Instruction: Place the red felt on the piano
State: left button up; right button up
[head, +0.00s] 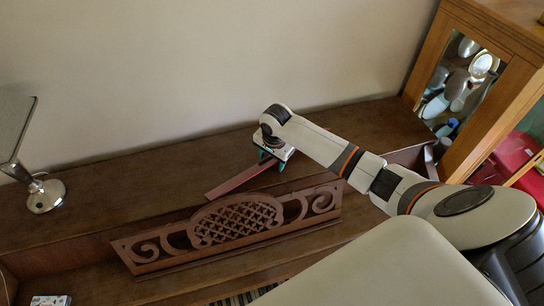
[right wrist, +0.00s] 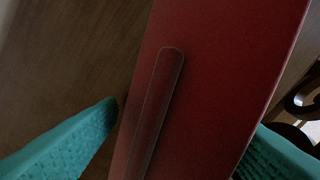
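The red felt (head: 237,180) is a long, narrow, dark red strip. In the head view it lies slantwise over the piano's brown top (head: 130,180), behind the carved panel; I cannot tell whether it rests flat along its whole length. My right gripper (head: 273,160) is over the strip and hides part of it. In the right wrist view the red felt (right wrist: 215,80) runs between two teal fingers, which are wide apart, one beside each long edge. The left fingertip is very close to its edge; contact is unclear. My left gripper is out of view.
The carved, pierced wooden panel (head: 235,222) stands in front of the felt. A lamp (head: 45,194) stands at the left of the top. A glass-fronted wooden cabinet (head: 465,80) is at the right. The top between lamp and felt is clear.

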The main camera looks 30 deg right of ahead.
aim_at(274, 160)
jog(key=shift+w+d, duration=0.2)
jog(key=shift+w, duration=0.05)
jog(key=shift+r, duration=0.25)
notch_tip(274, 160, up, 12)
jog(key=s+b, duration=0.2)
jog(key=b, duration=0.1)
jog(key=shift+a+f, duration=0.25)
jog(key=shift+w, duration=0.1)
